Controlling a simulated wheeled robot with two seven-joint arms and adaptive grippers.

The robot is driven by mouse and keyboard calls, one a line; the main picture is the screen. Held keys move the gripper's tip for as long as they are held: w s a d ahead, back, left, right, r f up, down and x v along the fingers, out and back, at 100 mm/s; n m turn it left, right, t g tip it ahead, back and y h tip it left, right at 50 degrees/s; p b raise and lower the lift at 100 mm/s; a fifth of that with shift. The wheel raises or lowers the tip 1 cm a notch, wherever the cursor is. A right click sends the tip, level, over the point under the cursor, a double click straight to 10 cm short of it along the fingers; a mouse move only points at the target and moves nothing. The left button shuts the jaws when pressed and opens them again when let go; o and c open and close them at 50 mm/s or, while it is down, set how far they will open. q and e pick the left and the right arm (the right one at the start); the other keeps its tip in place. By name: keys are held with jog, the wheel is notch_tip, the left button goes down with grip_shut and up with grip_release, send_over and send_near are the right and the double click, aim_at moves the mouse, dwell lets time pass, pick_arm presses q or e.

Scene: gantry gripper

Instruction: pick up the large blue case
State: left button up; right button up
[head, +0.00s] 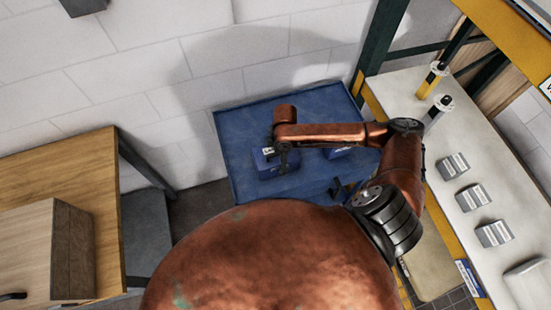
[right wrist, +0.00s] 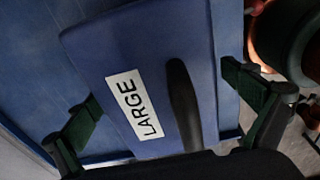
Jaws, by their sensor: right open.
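The large blue case (head: 266,166) rests on a blue surface (head: 240,135) by the white wall. In the right wrist view the large blue case (right wrist: 140,55) fills the middle, with a white "LARGE" label and a dark handle. My right gripper (head: 281,157) is over the case in the head view. In the right wrist view my right gripper (right wrist: 165,98) is open, with one dark green finger pad on each side of the case and the handle between them. Contact with the case cannot be told. My left gripper is not in view.
Another blue case (head: 338,153) is partly hidden behind my right arm. A wooden table (head: 75,165) stands at the left. A pale counter (head: 420,105) with several grey boxes (head: 473,197) runs along the right. A dark post (head: 378,45) rises beside the blue surface.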

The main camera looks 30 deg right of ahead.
jog(key=shift+w+f, duration=0.2)
jog(key=shift+f, duration=0.2)
jog(key=shift+s+r, duration=0.1)
jog(key=shift+s, duration=0.05)
jog(key=shift+c, duration=1.4)
jog(key=c, duration=1.4)
